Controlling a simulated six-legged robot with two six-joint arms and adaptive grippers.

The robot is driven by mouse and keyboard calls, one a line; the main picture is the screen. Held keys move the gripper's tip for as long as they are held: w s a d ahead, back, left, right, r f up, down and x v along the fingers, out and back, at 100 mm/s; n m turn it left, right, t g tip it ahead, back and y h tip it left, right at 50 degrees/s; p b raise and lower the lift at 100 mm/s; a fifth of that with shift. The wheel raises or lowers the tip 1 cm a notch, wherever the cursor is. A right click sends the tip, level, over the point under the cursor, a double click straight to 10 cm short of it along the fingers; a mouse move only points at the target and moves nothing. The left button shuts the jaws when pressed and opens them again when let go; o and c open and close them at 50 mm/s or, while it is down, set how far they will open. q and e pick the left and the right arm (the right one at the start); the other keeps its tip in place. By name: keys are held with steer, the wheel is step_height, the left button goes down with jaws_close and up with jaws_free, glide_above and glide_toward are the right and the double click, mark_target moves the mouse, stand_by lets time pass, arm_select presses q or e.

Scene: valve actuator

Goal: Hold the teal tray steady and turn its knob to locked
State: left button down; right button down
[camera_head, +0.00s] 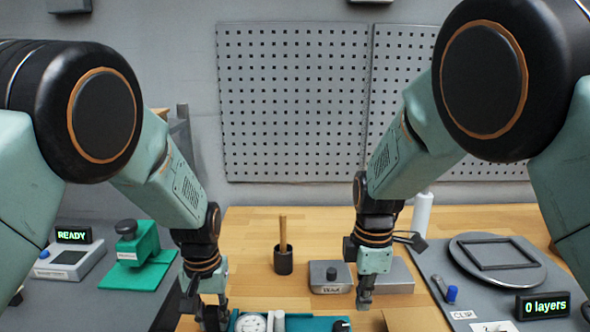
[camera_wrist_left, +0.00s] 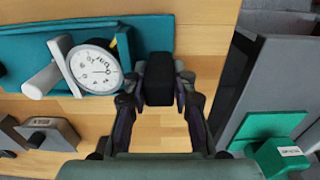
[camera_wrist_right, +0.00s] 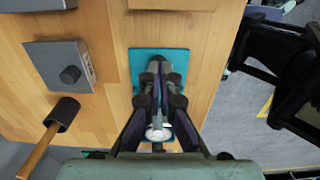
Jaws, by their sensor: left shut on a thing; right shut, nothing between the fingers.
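The teal tray (camera_head: 300,324) lies at the bottom edge of the head view, partly cut off. It carries a round white dial (camera_head: 250,324) and a dark knob (camera_head: 341,326) at its right end. In the left wrist view the tray (camera_wrist_left: 25,47) shows with the dial (camera_wrist_left: 95,68) and a white cylinder. My left gripper (camera_head: 212,318) is at the tray's left end, shut on a black block (camera_wrist_left: 158,80) there. My right gripper (camera_head: 365,303) is shut and empty, just above the tray's right end. In the right wrist view its fingers largely hide the tray (camera_wrist_right: 177,58).
A grey block (camera_head: 330,278) and a dark cup (camera_head: 283,262) with a stick stand behind the tray. A green fixture (camera_head: 138,262) and a READY display (camera_head: 73,235) are at left. A round plate with a frame (camera_head: 497,258) and a layer display (camera_head: 543,304) are at right.

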arm_select(q)
steer(key=shift+r, duration=0.1)
arm_select(e)
steer(key=shift+w+a+f, duration=0.1)
steer(key=shift+a+f, duration=0.05)
steer(key=shift+f, duration=1.35)
steer(key=shift+w+a+f, duration=0.1)
steer(key=shift+f, duration=1.4)
steer(key=shift+a, duration=0.25)
steer(key=shift+s, duration=0.15)
arm_select(q)
steer(key=shift+w, duration=0.1)
arm_select(e)
steer(key=shift+d, duration=0.35)
steer(key=shift+r, duration=0.1)
steer(key=shift+d+r, duration=0.1)
steer(key=shift+r, duration=2.8)
